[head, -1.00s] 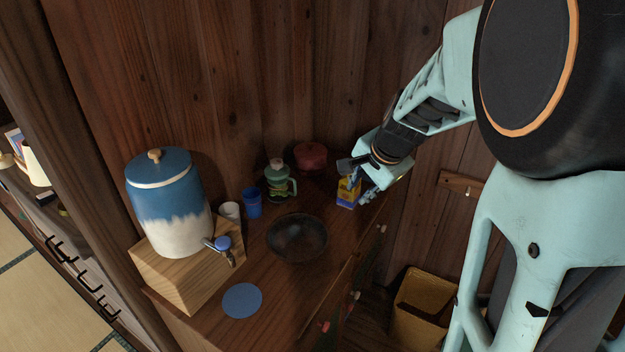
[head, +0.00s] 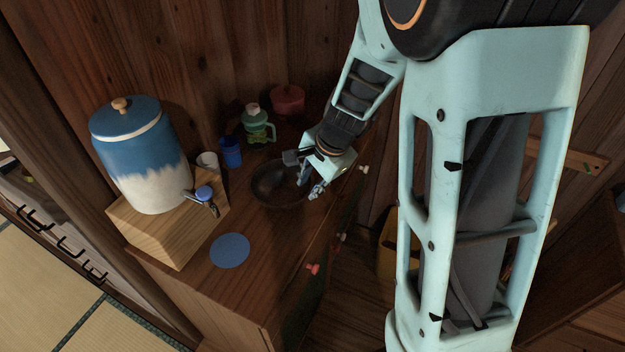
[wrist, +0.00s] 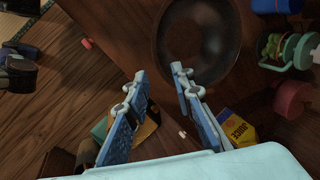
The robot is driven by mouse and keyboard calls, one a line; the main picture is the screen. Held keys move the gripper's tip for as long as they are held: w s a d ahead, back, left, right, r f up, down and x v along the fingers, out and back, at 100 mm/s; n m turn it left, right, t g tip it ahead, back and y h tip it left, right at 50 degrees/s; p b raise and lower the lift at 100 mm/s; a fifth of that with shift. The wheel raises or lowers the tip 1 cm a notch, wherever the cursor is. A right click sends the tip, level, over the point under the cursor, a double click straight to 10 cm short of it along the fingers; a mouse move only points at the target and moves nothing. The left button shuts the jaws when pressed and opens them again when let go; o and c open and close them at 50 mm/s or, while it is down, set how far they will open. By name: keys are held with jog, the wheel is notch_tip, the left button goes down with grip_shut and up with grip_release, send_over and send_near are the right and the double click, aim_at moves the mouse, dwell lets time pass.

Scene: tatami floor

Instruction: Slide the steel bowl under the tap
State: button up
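The steel bowl (head: 270,188), dark and round, stands on the wooden cabinet top to the right of the tap (head: 204,197). The tap, with a blue knob, juts from the blue-and-white water crock (head: 145,160) on its wooden block. A flat blue disc (head: 230,250) lies on the cabinet top near the tap, to the bowl's lower left. My gripper (head: 309,188) is at the bowl's right side in the head view and covers part of it. In the wrist view my gripper (wrist: 159,73) is open, its fingers apart and empty beside the bowl rim (wrist: 160,50); contact is unclear.
A white cup (head: 207,161), a blue cup (head: 231,152), a green jug (head: 257,128) and a red pot (head: 287,100) stand behind the bowl. A yellow-and-blue juice box (wrist: 238,130) shows near my fingers in the wrist view. The cabinet top between bowl and disc is clear.

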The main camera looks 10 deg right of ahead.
aim_at(303, 197)
jog(key=b+x, duration=0.1)
jog(key=x, duration=0.7)
jog(key=shift+b, duration=0.4)
jog(key=shift+c, duration=0.5)
grip_shut()
